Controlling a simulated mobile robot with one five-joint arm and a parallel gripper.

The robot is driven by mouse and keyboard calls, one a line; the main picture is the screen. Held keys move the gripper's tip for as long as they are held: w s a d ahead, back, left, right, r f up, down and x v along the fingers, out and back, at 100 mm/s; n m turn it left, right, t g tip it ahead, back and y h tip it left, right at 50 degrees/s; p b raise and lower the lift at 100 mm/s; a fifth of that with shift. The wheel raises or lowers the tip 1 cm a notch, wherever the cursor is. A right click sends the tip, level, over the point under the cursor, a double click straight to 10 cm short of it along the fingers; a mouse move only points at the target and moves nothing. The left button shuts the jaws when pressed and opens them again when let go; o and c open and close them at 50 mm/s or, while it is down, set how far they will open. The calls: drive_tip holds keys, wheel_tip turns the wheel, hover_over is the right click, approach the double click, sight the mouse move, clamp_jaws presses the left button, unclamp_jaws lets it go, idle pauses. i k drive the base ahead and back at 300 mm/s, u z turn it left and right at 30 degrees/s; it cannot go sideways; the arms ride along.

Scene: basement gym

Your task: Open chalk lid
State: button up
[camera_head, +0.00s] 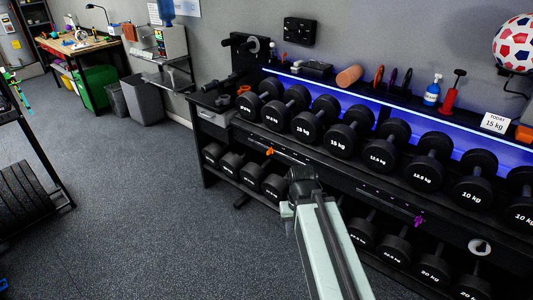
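No chalk container or chalk lid can be made out for certain. A grey box-like front (212,117) with a small dark mark on it sits at the left end of the dumbbell rack; I cannot tell whether it belongs to the chalk. My pale arm reaches up from the bottom edge, right of the middle. My gripper (303,182) is its dark end, in front of the rack's lower shelf in the picture. Its fingers are not clear, and I see nothing held in it.
The black rack (345,181) carries two rows of dumbbells and runs along the wall to the right. Dark floor (130,215) is clear to the left.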

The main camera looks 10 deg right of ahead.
sight(314, 64)
drive_tip(key=u, duration=0.05)
drive_tip(key=i, duration=2.4)
drive_tip(key=u, duration=0.55)
